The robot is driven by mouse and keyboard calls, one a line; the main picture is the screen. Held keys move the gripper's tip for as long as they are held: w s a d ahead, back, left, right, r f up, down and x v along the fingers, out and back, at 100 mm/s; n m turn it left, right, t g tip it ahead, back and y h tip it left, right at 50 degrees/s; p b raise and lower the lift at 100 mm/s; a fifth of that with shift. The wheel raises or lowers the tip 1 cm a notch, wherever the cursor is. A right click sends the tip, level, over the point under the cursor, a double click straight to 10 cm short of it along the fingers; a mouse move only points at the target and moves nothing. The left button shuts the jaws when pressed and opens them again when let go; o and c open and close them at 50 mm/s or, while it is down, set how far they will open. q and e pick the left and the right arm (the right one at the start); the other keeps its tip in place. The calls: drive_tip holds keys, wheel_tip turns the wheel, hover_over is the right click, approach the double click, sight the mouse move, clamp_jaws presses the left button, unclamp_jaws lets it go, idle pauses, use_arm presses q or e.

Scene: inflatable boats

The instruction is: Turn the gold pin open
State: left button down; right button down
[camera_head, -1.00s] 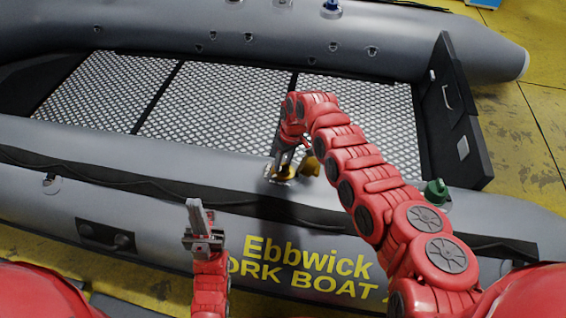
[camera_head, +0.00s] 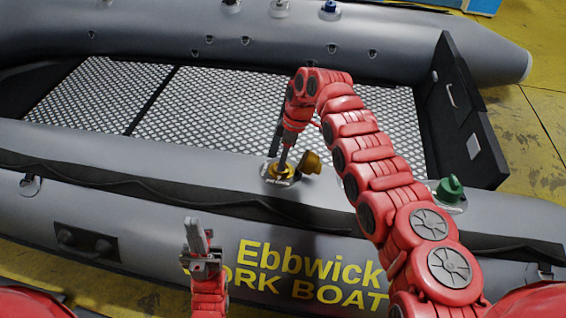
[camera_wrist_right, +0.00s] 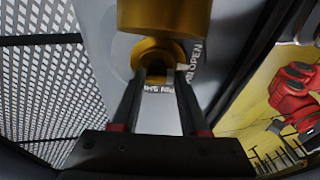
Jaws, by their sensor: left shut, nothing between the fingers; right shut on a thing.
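The gold valve (camera_head: 279,172) sits on the boat's near tube, with its gold cap (camera_head: 311,162) hanging beside it on the right. In the right wrist view, the gold ring (camera_wrist_right: 140,54) surrounds my right gripper's fingertips (camera_wrist_right: 158,76), which point down into the valve. My right gripper (camera_head: 284,164) is shut on the gold pin; the fingers largely hide it. The gold cap (camera_wrist_right: 165,15) fills the top of that view. Printed "OPEN" and partly covered "PIN SHUT" lettering rings the valve. My left gripper (camera_head: 197,230) is shut and empty, left of the valve in the picture.
A green-capped valve (camera_head: 450,190) stands on the near tube to the right. The boat's mesh floor (camera_head: 220,105) lies beyond the tube, and the dark transom (camera_head: 465,120) at the right. A black handle patch (camera_head: 85,241) is at lower left.

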idle(0.3)
drive_tip(key=shift+c, duration=2.1)
unclamp_jaws()
drive_tip(key=p+v, duration=0.2)
drive_tip(key=v, duration=1)
